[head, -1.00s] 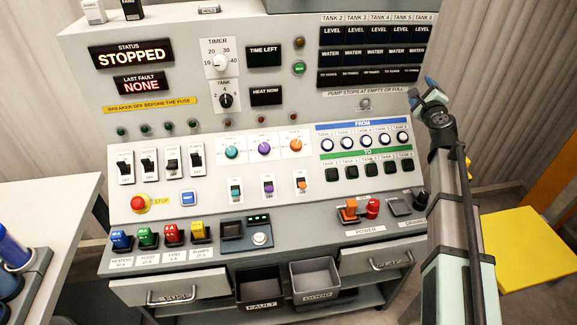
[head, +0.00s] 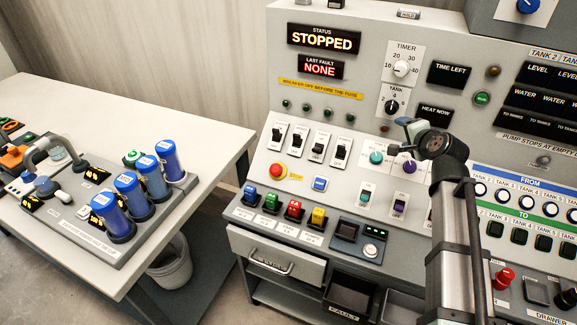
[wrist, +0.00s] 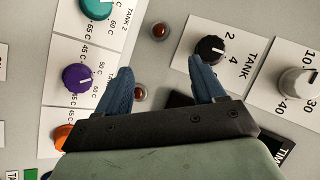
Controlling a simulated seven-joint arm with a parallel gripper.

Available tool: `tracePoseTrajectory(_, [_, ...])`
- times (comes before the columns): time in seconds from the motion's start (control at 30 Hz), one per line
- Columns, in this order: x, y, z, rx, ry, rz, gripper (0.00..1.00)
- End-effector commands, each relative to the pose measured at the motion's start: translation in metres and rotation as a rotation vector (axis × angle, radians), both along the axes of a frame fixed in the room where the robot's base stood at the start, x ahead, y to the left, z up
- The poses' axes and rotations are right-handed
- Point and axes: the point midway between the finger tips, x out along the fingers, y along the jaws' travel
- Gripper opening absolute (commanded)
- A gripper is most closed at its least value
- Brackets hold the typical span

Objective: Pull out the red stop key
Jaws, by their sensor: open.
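My gripper (head: 406,130) is in front of the panel near the TANK dial (head: 392,106), up and right of the stop button. In the wrist view my gripper (wrist: 160,74) is open and empty, with its blue fingers spread over the panel between the purple knob (wrist: 77,77) and the black TANK dial (wrist: 210,49). The stop button is not in the wrist view.
Coloured fuses (head: 293,211) line the ledge below. A red knob (head: 503,278) is at lower right. A white table (head: 210,130) with blue cylinders stands left.

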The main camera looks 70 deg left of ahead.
Motion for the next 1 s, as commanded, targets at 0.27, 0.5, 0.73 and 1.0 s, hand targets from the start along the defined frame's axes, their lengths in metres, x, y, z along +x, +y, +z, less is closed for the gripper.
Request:
tracePoseTrajectory(0.27, [-0.101, 0.074, -0.024, -0.266, -0.073, 0.201, 0.69])
tracePoseTrajectory(0.5, [-0.188, 0.114, -0.04, -0.501, -0.157, 0.335, 0.69])
tracePoseTrajectory(0.73, [-0.271, 0.137, -0.046, -0.723, -0.255, 0.421, 0.69])
tracePoseTrajectory(1.0, [-0.343, 0.147, -0.041, -0.913, -0.356, 0.459, 0.69])
